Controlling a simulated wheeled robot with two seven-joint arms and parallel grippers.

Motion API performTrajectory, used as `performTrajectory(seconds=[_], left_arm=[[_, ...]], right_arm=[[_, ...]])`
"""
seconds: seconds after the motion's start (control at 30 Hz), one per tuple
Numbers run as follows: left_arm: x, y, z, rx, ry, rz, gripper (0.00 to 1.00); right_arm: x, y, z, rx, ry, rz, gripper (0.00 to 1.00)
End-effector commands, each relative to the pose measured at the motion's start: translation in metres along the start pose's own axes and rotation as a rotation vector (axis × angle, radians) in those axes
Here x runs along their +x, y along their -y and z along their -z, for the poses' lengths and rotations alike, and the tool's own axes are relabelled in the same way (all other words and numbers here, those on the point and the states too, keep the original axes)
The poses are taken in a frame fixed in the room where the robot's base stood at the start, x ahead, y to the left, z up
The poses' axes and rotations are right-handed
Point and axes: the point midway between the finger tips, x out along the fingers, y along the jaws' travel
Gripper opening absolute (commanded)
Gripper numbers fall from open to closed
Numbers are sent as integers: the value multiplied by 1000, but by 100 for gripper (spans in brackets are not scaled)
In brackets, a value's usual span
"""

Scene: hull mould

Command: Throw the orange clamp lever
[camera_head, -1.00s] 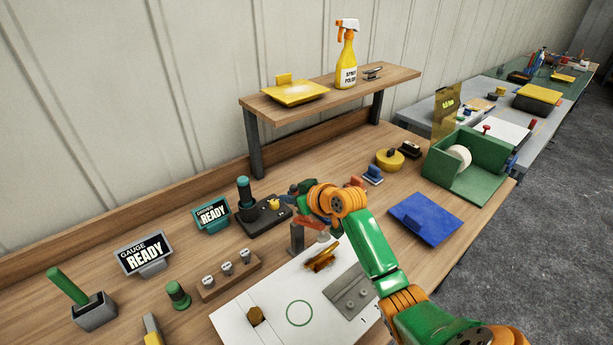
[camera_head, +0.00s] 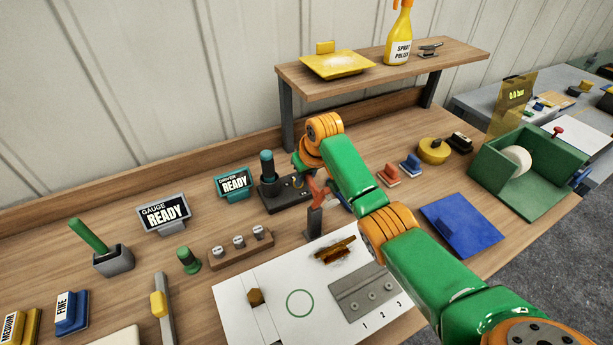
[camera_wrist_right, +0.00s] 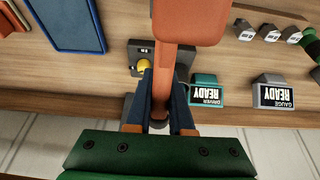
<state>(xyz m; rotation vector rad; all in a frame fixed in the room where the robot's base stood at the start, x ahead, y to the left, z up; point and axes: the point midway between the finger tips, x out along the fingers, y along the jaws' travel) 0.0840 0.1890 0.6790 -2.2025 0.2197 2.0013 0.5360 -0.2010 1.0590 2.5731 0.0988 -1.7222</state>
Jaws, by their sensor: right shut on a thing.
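The orange clamp lever (camera_head: 318,188) stands up above a grey post (camera_head: 314,222) at the back edge of the white board. In the right wrist view the lever (camera_wrist_right: 165,60) runs down the middle, with a wide orange end at the top. My right gripper (camera_wrist_right: 163,88) has its blue fingers on either side of the lever's narrow shaft and is shut on it. In the head view my green and orange right arm hides most of this gripper. My left gripper is not in view.
The white board (camera_head: 235,308) holds a brown piece (camera_head: 335,250) and a grey block (camera_head: 365,292). Behind the lever are a black driver stand (camera_head: 285,197) and a READY display (camera_head: 234,182). A raised shelf (camera_head: 450,62) stands at the back. A blue plate (camera_head: 460,225) lies right.

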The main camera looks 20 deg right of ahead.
Motion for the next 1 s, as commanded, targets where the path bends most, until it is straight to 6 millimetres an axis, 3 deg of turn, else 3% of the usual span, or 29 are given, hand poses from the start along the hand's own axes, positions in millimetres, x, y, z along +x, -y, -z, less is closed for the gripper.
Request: performTrajectory(seconds=[0.33,0.93,0.97,1.0], left_arm=[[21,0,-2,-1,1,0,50],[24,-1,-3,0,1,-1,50],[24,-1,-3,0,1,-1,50],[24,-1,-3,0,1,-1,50]], right_arm=[[10,0,-4,1,131,1,0],[9,1,-8,-2,167,2,0],[9,1,-8,-2,167,2,25],[9,1,-8,-1,167,2,36]])
